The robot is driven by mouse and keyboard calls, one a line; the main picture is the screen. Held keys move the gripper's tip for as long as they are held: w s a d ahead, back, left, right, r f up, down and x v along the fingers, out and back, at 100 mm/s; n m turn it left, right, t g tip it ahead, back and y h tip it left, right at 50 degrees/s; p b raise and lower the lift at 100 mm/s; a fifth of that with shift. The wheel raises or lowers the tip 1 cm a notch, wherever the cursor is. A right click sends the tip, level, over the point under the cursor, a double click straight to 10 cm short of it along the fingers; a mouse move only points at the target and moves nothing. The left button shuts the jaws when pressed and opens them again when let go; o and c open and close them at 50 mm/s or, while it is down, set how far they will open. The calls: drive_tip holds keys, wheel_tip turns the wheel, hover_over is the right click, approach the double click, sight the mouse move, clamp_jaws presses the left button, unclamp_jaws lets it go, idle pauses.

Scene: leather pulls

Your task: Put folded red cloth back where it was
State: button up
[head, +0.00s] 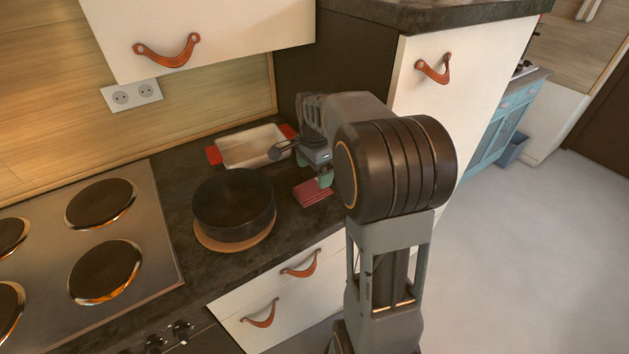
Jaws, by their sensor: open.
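The folded red cloth (311,193) lies flat on the dark countertop, right of the black pot and near the counter's front edge. My gripper (324,179) is just above and beside the cloth, at its upper right. It points down and is open. Part of the gripper is hidden behind my own arm, and I cannot tell whether a finger touches the cloth.
A black pot (234,204) stands on a round wooden board (214,243). A white baking dish (251,149) with red handles is behind it. A stove (146,236) with several plates is at left. A tall white cabinet (455,95) stands at right.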

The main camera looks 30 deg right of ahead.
sight(314, 185)
wheel_tip(314, 185, up, 5)
drive_tip(key=s+a+f+n+t, duration=0.1)
drive_tip(key=s+a+f+n, duration=0.1)
drive_tip(key=s+a+n, duration=0.3)
drive_tip(key=s+a+f+n+t, duration=0.2)
drive_tip(key=s+a+n, duration=0.3)
drive_tip(key=s+n, duration=0.6)
drive_tip(key=shift+a+n, duration=0.15)
drive_tip(key=shift+n, duration=0.25)
drive_tip(key=shift+s, duration=0.1)
wheel_tip(314, 185, up, 2)
drive_tip(key=shift+r+t+p, duration=0.15)
drive_tip(key=shift+t+p, duration=0.15)
drive_tip(key=shift+p, duration=0.75)
drive_tip(key=shift+c, duration=0.2)
